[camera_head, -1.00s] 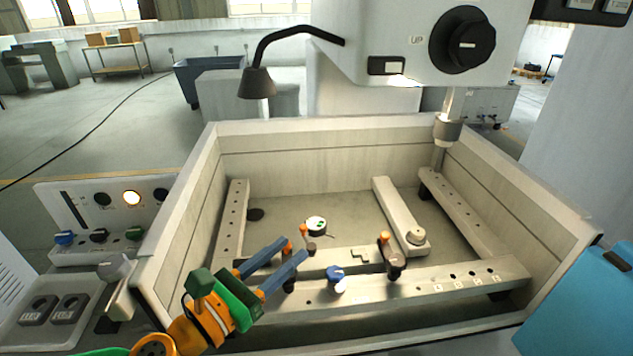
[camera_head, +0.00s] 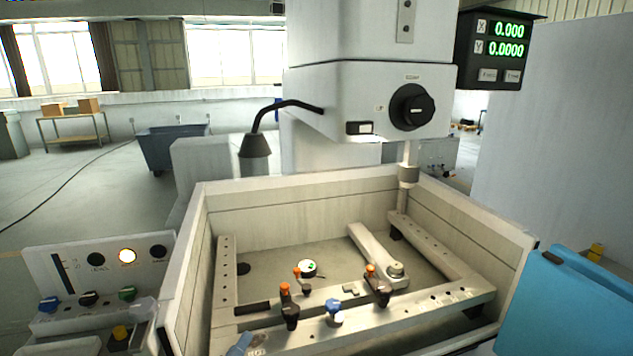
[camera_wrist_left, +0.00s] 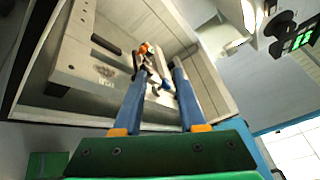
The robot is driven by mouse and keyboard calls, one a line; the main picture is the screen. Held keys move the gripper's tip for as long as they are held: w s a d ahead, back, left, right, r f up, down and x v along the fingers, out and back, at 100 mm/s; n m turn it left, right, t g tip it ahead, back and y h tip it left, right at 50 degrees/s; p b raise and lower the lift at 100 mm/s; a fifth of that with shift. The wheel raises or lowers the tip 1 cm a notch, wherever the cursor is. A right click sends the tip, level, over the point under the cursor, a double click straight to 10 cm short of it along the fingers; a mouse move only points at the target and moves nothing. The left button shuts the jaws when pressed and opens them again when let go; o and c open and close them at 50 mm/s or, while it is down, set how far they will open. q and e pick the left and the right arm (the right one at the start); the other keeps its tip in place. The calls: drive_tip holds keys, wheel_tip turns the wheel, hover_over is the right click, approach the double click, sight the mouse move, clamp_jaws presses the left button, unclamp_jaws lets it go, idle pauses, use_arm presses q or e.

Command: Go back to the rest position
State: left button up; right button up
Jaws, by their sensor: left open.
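My left gripper shows only as a blue fingertip (camera_head: 240,344) at the bottom edge of the head view, by the tank's front left. In the left wrist view my left gripper (camera_wrist_left: 158,78) has two blue fingers spread apart, with nothing held between them. Beyond the fingers lie the clamp bars and an orange-tipped clamp, in the tank. My right gripper is in neither view.
The open machine tank (camera_head: 185,265) holds a front bar with orange-knobbed clamps (camera_head: 290,310), a blue knob (camera_head: 333,308) and a round dial (camera_head: 307,268). The machine head (camera_head: 370,100) and lamp (camera_head: 255,145) overhang it. A control panel (camera_head: 100,265) stands left, a blue panel (camera_head: 565,305) right.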

use_arm(q)
drive_tip(key=s+a+f+n+g+y, duration=0.2)
drive_tip(key=s+f+n+g, duration=0.4)
drive_tip(key=s+f+n, duration=0.5)
drive_tip(key=s+a+f+n+g+y, duration=0.25)
drive_tip(key=s+f+n+g, duration=0.5)
drive_tip(key=n, duration=0.65)
drive_tip(key=s+f+b, duration=0.1)
drive_tip(key=s+f, duration=0.1)
drive_tip(key=f, duration=0.9)
drive_tip(key=s+f+b, duration=0.1)
drive_tip(key=s+f, duration=0.1)
drive_tip(key=f, duration=0.8)
drive_tip(key=s+a+f+g+b, duration=0.1)
drive_tip(key=s+a+f, duration=0.1)
drive_tip(key=s+f, duration=1)
drive_tip(key=shift+g+h+b, duration=0.35)
drive_tip(key=shift+b, duration=0.05)
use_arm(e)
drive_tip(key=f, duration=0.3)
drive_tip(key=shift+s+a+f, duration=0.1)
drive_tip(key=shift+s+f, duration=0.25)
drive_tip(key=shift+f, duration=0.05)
